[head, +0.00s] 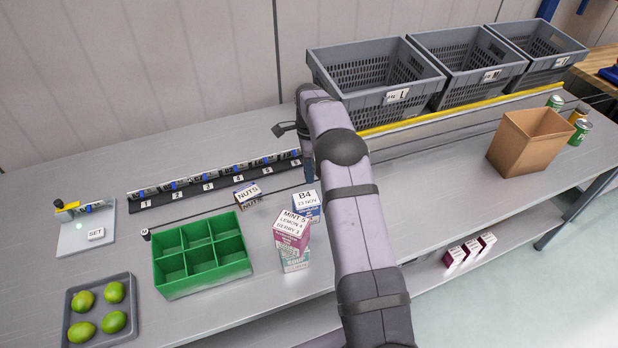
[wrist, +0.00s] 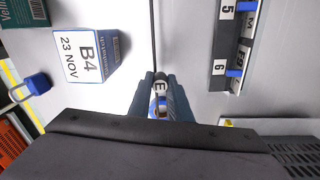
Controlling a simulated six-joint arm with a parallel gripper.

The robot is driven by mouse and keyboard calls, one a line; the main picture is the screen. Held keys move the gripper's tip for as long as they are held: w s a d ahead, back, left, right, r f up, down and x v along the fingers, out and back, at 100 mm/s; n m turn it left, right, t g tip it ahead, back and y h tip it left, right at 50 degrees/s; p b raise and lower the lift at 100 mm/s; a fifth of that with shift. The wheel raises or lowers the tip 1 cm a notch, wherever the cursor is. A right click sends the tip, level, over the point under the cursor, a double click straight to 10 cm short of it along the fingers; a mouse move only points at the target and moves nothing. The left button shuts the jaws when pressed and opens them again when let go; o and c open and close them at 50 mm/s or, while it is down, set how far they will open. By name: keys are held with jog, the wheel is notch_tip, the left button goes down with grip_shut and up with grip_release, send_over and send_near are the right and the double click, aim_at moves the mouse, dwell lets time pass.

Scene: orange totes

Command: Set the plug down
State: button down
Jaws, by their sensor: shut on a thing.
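My gripper (wrist: 160,88) is shut on a small plug (wrist: 160,87) with a round grey end marked E and white and blue parts below it. The dark fingers stand on both sides of it. A thin dark cord (wrist: 154,40) runs away from it in the wrist view. In the head view my gripper (head: 309,172) is mostly hidden by my arm, near the right end of the black numbered rack (head: 215,190), and the held plug cannot be made out. A small piece marked M (head: 146,235) lies at the cord's left end.
A B4 box (head: 306,205), a NUTS box (head: 247,194) and a MINT carton (head: 292,242) stand close by. A green divided tray (head: 202,255) and a grey tray of limes (head: 70,310) are at front left. Grey crates (head: 375,70) line the back; a cardboard box (head: 530,140) is right.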

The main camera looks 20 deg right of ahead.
jog(key=shift+f+p, duration=0.55)
jog(key=shift+f, duration=1.1)
jog(key=shift+f, duration=0.15)
jog(key=c, duration=1.6)
grip_release()
jog(key=shift+c, duration=0.2)
notch_tip(320, 180, up, 11)
jog(key=b, duration=0.3)
jog(key=shift+r, duration=0.65)
